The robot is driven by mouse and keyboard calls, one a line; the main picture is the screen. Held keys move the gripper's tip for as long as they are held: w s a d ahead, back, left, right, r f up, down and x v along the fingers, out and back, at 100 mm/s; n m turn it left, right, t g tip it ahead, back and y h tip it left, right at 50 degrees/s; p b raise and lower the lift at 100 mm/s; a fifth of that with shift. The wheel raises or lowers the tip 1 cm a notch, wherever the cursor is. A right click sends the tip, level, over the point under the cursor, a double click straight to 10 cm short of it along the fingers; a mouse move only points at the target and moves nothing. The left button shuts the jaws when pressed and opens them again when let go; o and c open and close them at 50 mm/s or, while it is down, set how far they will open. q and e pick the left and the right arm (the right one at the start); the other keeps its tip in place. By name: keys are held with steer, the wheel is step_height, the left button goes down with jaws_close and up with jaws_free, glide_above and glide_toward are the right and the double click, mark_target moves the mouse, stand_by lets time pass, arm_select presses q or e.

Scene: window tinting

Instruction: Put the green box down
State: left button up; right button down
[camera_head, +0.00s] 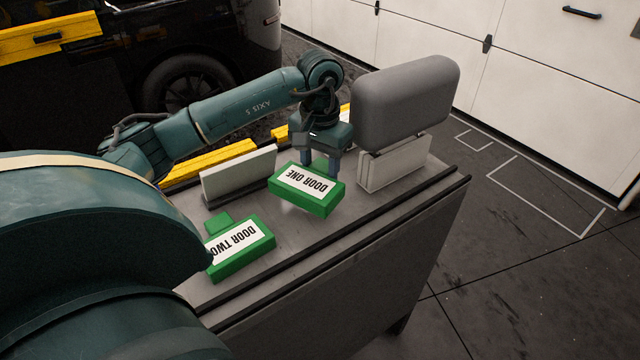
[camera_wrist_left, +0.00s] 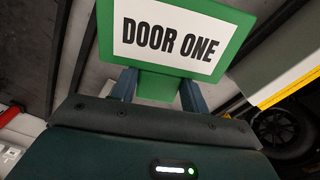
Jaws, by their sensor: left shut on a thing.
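A green box labelled DOOR ONE (camera_head: 308,190) is at the middle of the grey workbench (camera_head: 305,240). My left gripper (camera_head: 322,168) comes down from above and is shut on the back part of this box. The box looks slightly tilted and close above the bench top; I cannot tell whether it touches. In the left wrist view the DOOR ONE box (camera_wrist_left: 175,40) is held between the two fingers (camera_wrist_left: 157,88). A second green box labelled DOOR TWO (camera_head: 240,250) lies on the bench at the front left. My right gripper is not in view.
A white upright panel block (camera_head: 238,175) stands behind the boxes. A large grey rounded object (camera_head: 405,100) stands on a white block (camera_head: 393,167) at the right. Yellow strips (camera_head: 210,160) run along the back. A dark vehicle (camera_head: 170,50) stands behind. Bench surface in front is clear.

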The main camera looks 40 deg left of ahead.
mark_target(320, 185)
arm_select(q)
steer(key=shift+f, duration=0.65)
step_height(320, 185, down, 3)
steer(key=shift+f, duration=0.35)
steer(key=o, duration=0.6)
steer(key=shift+f, duration=0.2)
steer(key=o, duration=0.5)
steer(key=shift+r, duration=0.1)
